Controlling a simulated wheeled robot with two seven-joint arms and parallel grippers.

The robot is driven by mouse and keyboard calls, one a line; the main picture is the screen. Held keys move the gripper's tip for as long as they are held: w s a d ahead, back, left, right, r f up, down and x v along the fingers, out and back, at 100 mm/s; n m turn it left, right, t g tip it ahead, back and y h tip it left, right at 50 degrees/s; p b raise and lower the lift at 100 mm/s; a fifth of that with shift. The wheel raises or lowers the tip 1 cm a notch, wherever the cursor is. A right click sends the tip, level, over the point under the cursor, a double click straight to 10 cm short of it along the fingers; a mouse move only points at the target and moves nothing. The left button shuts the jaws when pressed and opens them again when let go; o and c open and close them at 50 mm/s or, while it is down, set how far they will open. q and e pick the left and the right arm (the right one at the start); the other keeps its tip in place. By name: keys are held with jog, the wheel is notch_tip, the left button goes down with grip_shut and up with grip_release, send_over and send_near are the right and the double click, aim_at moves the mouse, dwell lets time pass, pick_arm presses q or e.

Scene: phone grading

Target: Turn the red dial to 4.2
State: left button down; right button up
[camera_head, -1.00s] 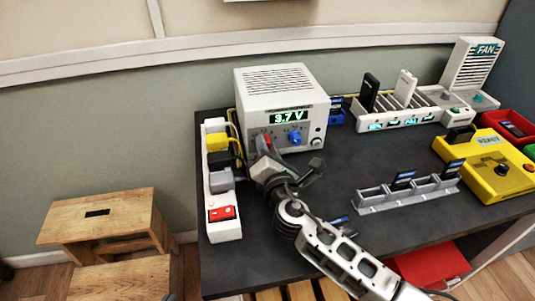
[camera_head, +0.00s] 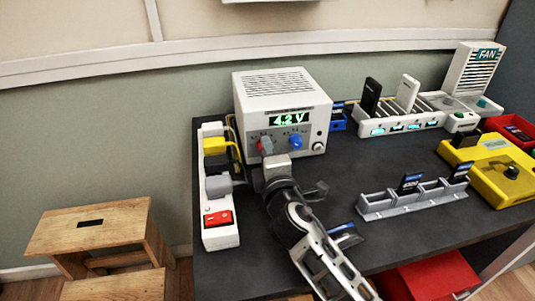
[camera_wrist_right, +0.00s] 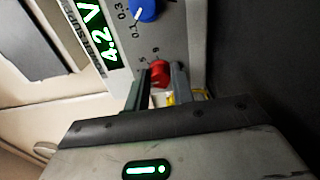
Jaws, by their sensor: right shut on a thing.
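The red dial (camera_head: 262,146) is on the lower left of the front of a white power supply box (camera_head: 283,87). The box's green display (camera_head: 289,120) reads 4.2 V. A blue dial (camera_head: 296,141) sits to the right of the red one. My right gripper (camera_head: 267,150) is at the red dial and partly hides it. In the right wrist view, the red dial (camera_wrist_right: 160,73) lies between the two fingers of the gripper, which are shut on it. The display also reads 4.2 V there (camera_wrist_right: 95,32). My left gripper is not in view.
A white power strip (camera_head: 219,232) with plugs and a red switch stands left of my arm. A grey slotted holder (camera_head: 385,210), a yellow tester (camera_head: 490,150), a white phone rack (camera_head: 375,125) and a fan unit (camera_head: 473,70) are to the right. The dark table middle is mostly clear.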

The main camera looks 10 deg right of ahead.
jog(key=shift+d+r, duration=0.1)
jog(key=shift+r, duration=0.15)
dwell(0.3)
jog(key=o, duration=0.9)
jog(key=shift+w, duration=0.1)
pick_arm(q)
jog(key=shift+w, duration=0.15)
pick_arm(e)
jog(key=shift+f, duration=0.15)
jog(key=shift+f, duration=0.1)
